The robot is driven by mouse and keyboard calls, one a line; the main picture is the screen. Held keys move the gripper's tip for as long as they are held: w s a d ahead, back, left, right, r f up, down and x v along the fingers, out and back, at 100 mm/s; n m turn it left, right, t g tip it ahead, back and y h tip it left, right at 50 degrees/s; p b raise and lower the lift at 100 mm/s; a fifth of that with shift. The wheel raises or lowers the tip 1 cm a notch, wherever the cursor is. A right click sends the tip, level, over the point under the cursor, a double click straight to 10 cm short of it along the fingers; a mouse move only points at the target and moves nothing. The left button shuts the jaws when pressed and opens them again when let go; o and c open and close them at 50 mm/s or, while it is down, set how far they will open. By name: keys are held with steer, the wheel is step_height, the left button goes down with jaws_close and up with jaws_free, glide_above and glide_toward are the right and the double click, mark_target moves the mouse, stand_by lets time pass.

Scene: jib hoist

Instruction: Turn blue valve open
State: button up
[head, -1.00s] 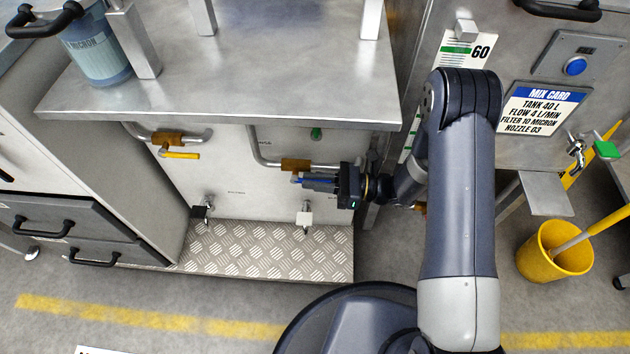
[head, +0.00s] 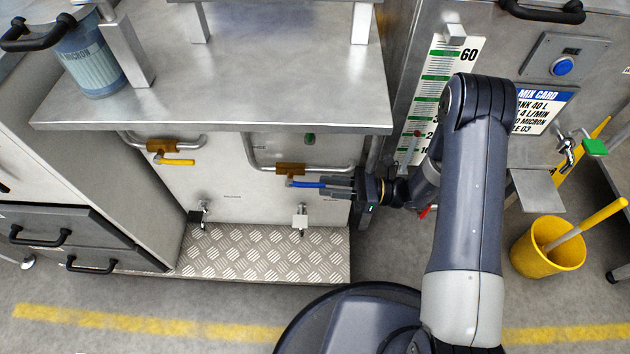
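The blue valve handle (head: 307,184) sits below a brass valve body (head: 290,168) on a steel pipe under the bench. The handle points right, roughly in line with the pipe. My gripper (head: 332,186) is just right of the handle, its fingers pointing left toward the handle's free end. The fingers overlap that end in the picture, and I cannot tell whether they touch it or how far apart they are.
A yellow-handled valve (head: 175,161) is on another pipe to the left. The steel bench top (head: 250,80) overhangs the pipes. Small taps (head: 300,218) stand above the tread-plate step (head: 260,255). A yellow bucket (head: 545,255) stands at right.

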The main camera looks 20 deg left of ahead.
mark_target(310, 183)
steer(key=v, duration=0.5)
steer(key=shift+d+p, duration=0.3)
steer(key=shift+p, duration=0.1)
steer(key=shift+a, duration=0.1)
steer(key=b+x, duration=0.1)
steer(key=x, duration=0.9)
steer(key=shift+s+a+r+b, duration=0.1)
steer(key=shift+a+r+b, duration=0.15)
steer(key=shift+a+b, duration=0.1)
steer(key=shift+r+h+p, duration=0.1)
steer(key=shift+h+p, duration=0.3)
steer(key=shift+f, duration=0.2)
